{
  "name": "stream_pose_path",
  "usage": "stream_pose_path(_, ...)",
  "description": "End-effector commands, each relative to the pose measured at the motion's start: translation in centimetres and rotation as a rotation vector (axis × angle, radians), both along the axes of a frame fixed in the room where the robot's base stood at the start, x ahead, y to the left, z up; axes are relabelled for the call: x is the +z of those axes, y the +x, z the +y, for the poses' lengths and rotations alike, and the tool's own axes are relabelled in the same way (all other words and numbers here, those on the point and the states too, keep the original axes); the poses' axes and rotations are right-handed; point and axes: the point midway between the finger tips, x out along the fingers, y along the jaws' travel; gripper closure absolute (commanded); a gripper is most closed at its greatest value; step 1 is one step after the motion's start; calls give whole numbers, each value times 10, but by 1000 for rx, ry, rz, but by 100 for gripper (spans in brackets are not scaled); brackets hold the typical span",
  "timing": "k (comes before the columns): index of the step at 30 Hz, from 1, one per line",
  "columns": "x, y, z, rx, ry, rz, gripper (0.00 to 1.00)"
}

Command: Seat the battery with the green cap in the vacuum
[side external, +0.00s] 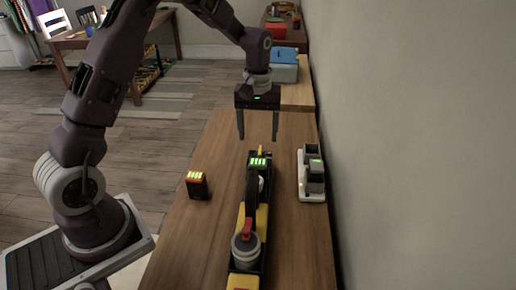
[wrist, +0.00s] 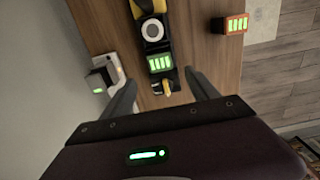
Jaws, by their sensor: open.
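The yellow and black vacuum (side external: 262,222) lies lengthwise on the wooden table. A dark block with lit green bars (side external: 258,162) sits at its far end; these bars also show in the wrist view (wrist: 160,63). A white charger (side external: 303,190) on the right holds grey and dark blocks. One block there has a small green top (side external: 316,161), seen also in the wrist view (wrist: 98,90); I cannot tell for sure that it is the green-capped battery. My gripper (side external: 258,138) is open and empty, above the vacuum's far end, fingers pointing down.
An orange and dark battery (side external: 197,186) with lit bars stands alone left of the vacuum. A wall runs close along the table's right side. A blue-lidded box (side external: 285,68) stands farther back. Bare table (side external: 190,235) lies at the front left.

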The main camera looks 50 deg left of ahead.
Motion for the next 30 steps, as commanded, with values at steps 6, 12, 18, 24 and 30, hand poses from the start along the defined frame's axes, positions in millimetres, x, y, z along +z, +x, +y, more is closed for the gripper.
stream_pose_path(6,12,-1,0,-2,0,0,31)
stream_pose_path(12,83,-37,-27,-143,22,-97,31)
stream_pose_path(18,168,-152,-74,-453,89,-281,31)
stream_pose_path(24,172,-253,-96,-701,166,-425,31)
stream_pose_path(30,163,-278,-100,-774,193,-464,31)
